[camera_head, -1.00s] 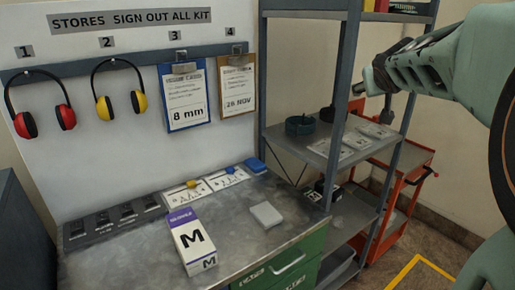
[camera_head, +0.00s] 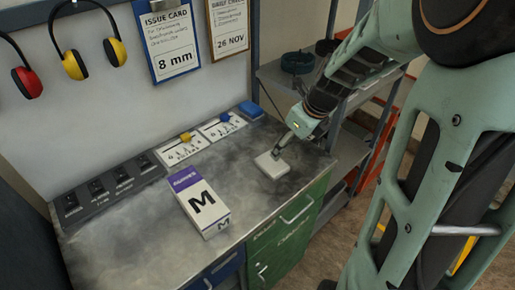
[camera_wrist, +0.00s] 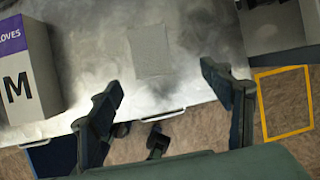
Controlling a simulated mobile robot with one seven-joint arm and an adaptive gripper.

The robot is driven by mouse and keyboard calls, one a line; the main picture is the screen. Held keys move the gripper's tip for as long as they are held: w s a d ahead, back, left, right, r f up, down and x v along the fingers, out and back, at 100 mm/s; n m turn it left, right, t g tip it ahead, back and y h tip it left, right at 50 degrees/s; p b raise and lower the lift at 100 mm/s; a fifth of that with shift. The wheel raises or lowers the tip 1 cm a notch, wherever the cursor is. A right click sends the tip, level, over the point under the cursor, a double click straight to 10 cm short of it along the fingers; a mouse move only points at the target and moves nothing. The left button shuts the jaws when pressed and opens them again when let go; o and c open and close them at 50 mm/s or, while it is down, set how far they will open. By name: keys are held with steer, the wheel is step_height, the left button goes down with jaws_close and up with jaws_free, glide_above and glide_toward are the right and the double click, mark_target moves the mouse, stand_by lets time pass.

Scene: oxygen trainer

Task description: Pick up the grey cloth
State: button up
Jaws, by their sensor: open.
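The grey cloth (camera_head: 272,165) is a small, flat, light grey square on the metal bench top, right of the glove box. It also shows in the wrist view (camera_wrist: 151,49), at upper middle. My gripper (camera_head: 281,147) is over the cloth's back right side in the head view. In the wrist view my gripper (camera_wrist: 161,80) has its two fingers wide apart with nothing between them, and the cloth lies beyond the fingertips. The height of the fingertips above the cloth is hard to tell.
A white and purple glove box marked M (camera_head: 200,204) stands left of the cloth. Picture cards (camera_head: 181,149), a blue item (camera_head: 251,109) and a dark slotted tray (camera_head: 109,189) lie along the back. A shelf unit (camera_head: 335,137) stands right of the bench. Bare bench surrounds the cloth.

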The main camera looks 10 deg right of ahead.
steer(key=a, duration=0.2)
glide_toward(272, 163)
steer(key=shift+w+a+f+m, duration=0.1)
steer(key=shift+w+f+m, duration=0.15)
steer(key=shift+f, duration=0.3)
steer(key=shift+w+f+m, duration=0.15)
steer(key=shift+w+f, duration=0.05)
steer(key=shift+f, duration=0.4)
steer(key=shift+x, duration=3.1)
steer(key=shift+f, duration=0.2)
steer(key=c, duration=1.1)
steer(key=shift+o, duration=0.2)
steer(key=shift+r, duration=0.1)
